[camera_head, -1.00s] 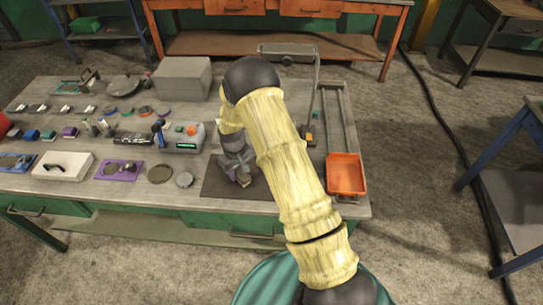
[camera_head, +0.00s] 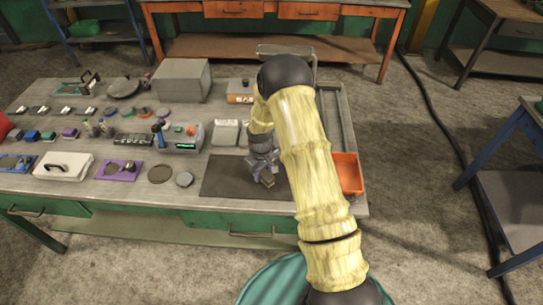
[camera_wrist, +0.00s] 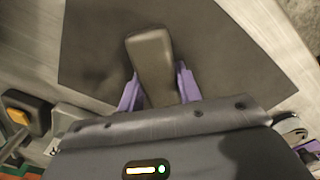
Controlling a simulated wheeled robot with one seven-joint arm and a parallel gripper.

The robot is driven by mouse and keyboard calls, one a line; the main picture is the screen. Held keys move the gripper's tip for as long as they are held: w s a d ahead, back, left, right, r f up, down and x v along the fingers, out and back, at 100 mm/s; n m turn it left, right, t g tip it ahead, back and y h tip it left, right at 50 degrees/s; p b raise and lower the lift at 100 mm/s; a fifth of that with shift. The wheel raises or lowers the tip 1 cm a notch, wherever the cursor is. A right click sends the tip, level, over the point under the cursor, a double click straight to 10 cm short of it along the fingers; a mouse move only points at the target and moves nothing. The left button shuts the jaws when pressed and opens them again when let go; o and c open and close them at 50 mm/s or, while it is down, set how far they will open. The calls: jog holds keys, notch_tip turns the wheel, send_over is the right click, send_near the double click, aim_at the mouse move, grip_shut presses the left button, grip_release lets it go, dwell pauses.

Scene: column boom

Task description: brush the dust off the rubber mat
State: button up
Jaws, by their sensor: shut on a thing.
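The dark rubber mat (camera_head: 222,180) lies flat at the front edge of the workbench, and it fills much of the wrist view (camera_wrist: 92,50). My gripper (camera_head: 264,174) is over the right half of the mat, pointing down. In the wrist view its purple fingers (camera_wrist: 158,90) are shut on a grey-brown block-like brush (camera_wrist: 151,55). The brush also shows below the fingers in the head view (camera_head: 267,182). Its bristles are hidden, and I cannot tell whether it touches the mat. Dust is not clearly distinguishable on the mat.
An orange tray (camera_head: 348,172) stands right of the mat, partly behind my arm. Left of the mat are a small round disc (camera_head: 184,180) and a device with a green display (camera_head: 184,137). A grey box (camera_head: 182,80) stands at the back. The mat's left half is clear.

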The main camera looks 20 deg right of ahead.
jog(key=shift+s+d, duration=0.2)
jog(key=shift+d, duration=0.4)
jog(key=shift+s+d, duration=0.2)
jog(key=shift+d, duration=0.4)
jog(key=shift+r+p, duration=0.35)
jog(key=shift+p, duration=0.05)
notch_tip(320, 180, up, 2)
jog(key=shift+r+p, duration=0.1)
jog(key=shift+p, duration=0.2)
jog(key=shift+r+p, duration=0.45)
jog(key=shift+r, duration=0.25)
jog(key=shift+w+r+p, duration=0.15)
jog(key=shift+r+p, duration=1.15)
jog(key=shift+r, duration=0.75)
jog(key=shift+s, duration=0.2)
jog(key=shift+a, duration=0.1)
